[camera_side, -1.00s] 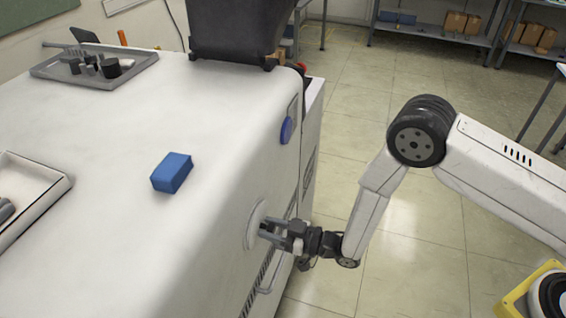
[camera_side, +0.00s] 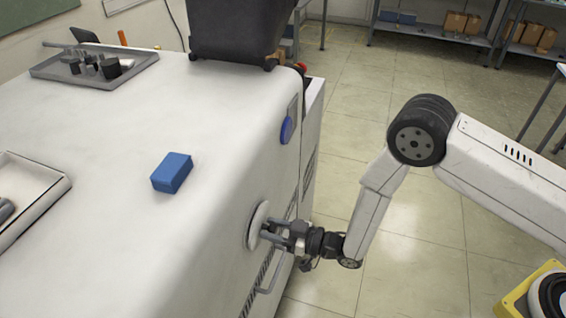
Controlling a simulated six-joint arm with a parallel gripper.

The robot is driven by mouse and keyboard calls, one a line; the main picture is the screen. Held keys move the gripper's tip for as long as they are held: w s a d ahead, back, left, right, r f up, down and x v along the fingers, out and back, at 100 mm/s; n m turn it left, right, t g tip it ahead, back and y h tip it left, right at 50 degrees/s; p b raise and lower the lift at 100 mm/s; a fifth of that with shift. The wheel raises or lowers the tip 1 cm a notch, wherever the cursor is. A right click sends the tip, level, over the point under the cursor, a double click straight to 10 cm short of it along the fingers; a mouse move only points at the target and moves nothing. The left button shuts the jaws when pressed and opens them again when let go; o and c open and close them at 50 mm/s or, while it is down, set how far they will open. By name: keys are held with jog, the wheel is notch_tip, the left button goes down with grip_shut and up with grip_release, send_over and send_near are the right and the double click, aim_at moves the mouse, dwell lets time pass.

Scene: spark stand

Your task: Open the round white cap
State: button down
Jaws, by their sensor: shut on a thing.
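The round white cap (camera_side: 257,222) is on the side face of the white machine, below its rounded top edge. My gripper (camera_side: 269,232) reaches it from the right and is shut on the cap at its outer face. The exact grip point is small and partly hidden by the fingers. The cap's rim looks slightly raised from the machine wall; a full gap behind it cannot be made out.
A blue block (camera_side: 171,173) lies on the machine top (camera_side: 110,220). A grey tray (camera_side: 50,76) of dark parts and a white tray (camera_side: 62,187) are also there. Open floor (camera_side: 405,245) lies right.

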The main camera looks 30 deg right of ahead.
jog(key=v, duration=2)
jog(key=shift+s+d, duration=0.2)
jog(key=shift+r, duration=0.1)
jog(key=shift+c, duration=1.4)
grip_release()
jog(key=shift+d, duration=0.1)
jog(key=v, duration=0.7)
jog(key=shift+s+d, duration=0.15)
jog(key=shift+s, duration=0.1)
jog(key=shift+w, duration=0.1)
